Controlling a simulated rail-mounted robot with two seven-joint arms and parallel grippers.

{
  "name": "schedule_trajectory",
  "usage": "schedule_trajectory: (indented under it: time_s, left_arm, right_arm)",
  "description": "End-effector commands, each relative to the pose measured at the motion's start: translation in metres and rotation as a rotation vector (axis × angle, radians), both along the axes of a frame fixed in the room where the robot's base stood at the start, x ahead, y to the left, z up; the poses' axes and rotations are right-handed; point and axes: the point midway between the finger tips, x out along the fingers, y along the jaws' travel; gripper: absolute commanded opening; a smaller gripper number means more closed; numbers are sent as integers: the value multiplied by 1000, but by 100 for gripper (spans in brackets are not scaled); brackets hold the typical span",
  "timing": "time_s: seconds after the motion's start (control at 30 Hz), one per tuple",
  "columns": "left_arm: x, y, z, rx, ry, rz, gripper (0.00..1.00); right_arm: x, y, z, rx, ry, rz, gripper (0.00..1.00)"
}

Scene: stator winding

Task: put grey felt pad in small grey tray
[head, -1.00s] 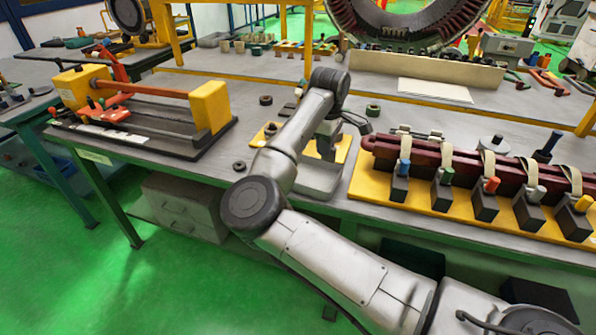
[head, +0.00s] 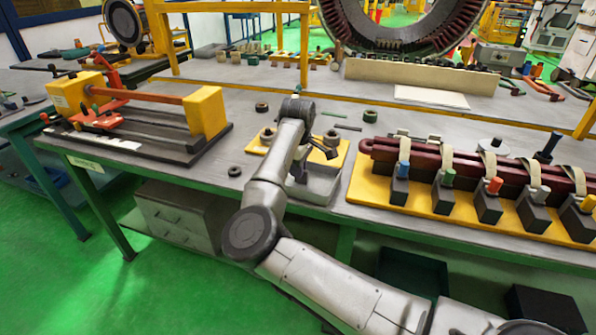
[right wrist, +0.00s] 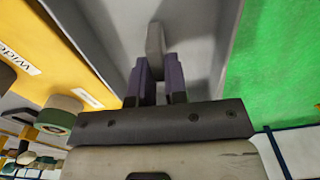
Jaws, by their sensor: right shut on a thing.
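The small grey tray (head: 318,190) sits at the front edge of the bench, left of the yellow winding board. My right gripper (head: 299,168) points down over the left part of the tray. In the right wrist view its two dark fingers (right wrist: 157,82) are shut on a grey flat piece, which looks like the grey felt pad (right wrist: 155,42). The pad sticks out beyond the fingertips, with the grey tray (right wrist: 205,25) around and behind it. I cannot tell whether the pad touches the tray floor. My left gripper is not in view.
A yellow board (head: 340,150) with round parts lies just behind the tray. The yellow winding board (head: 362,200) with dark red coil and several clamps stands to the right. A dark ring (head: 234,171) lies to the left. A yellow-ended fixture (head: 207,112) stands farther left.

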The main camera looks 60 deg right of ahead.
Motion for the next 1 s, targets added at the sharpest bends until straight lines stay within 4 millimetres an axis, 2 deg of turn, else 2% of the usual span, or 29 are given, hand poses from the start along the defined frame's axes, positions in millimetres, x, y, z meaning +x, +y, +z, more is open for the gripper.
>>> schedule_trajectory:
  time_s: [0.37, 0.4, 0.67, 0.87, 1.0]
  left_arm:
    - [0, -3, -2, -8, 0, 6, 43]
    - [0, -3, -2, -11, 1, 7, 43]
    - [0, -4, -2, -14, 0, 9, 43]
    - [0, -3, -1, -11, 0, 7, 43]
    - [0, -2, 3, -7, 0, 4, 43]
  right_arm:
    - [0, 0, -4, 0, -1, -1, 0]
    - [0, 0, -4, 0, -1, -1, 14]
    - [0, 0, -3, 0, -1, -1, 39]
    - [0, 0, -3, 0, -1, -1, 39]
    - [0, 0, 5, -1, -1, -1, 39]
